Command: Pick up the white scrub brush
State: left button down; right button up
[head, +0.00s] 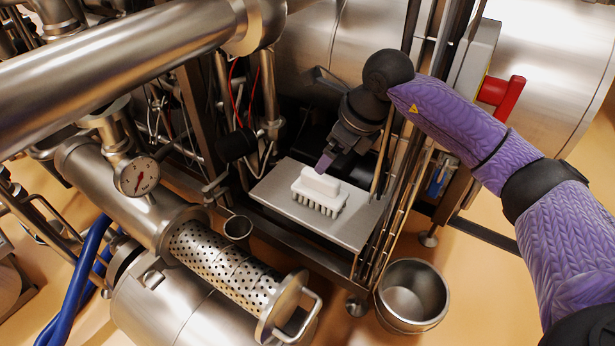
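The white scrub brush (318,191) lies on a flat metal plate (352,229), bristles down, with its handle on top. My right gripper (324,165) comes in from the upper right and points down at the brush. Only one fingertip shows clearly, so the gap between the fingers is hidden. My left gripper is not in view.
Thin upright metal rods (395,190) stand close to the right of the plate. A perforated cylinder (225,262) and a pressure gauge (137,177) are at the left. A steel bucket (411,296) stands on the floor at the lower right. Pipes crowd the upper left.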

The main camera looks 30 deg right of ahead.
aim_at(317, 182)
jog(key=b+x, duration=0.2)
jog(key=x, duration=0.1)
jog(key=b+x, duration=0.2)
jog(key=x, duration=0.1)
jog(key=s+b+x, duration=0.1)
jog(key=b+x, duration=0.1)
jog(key=x, duration=0.1)
jog(key=shift+w+a+f, duration=0.1)
jog(key=shift+a+f, duration=0.05)
jog(key=shift+f, duration=0.4)
jog(key=shift+r, duration=0.25)
jog(key=c, duration=1.3)
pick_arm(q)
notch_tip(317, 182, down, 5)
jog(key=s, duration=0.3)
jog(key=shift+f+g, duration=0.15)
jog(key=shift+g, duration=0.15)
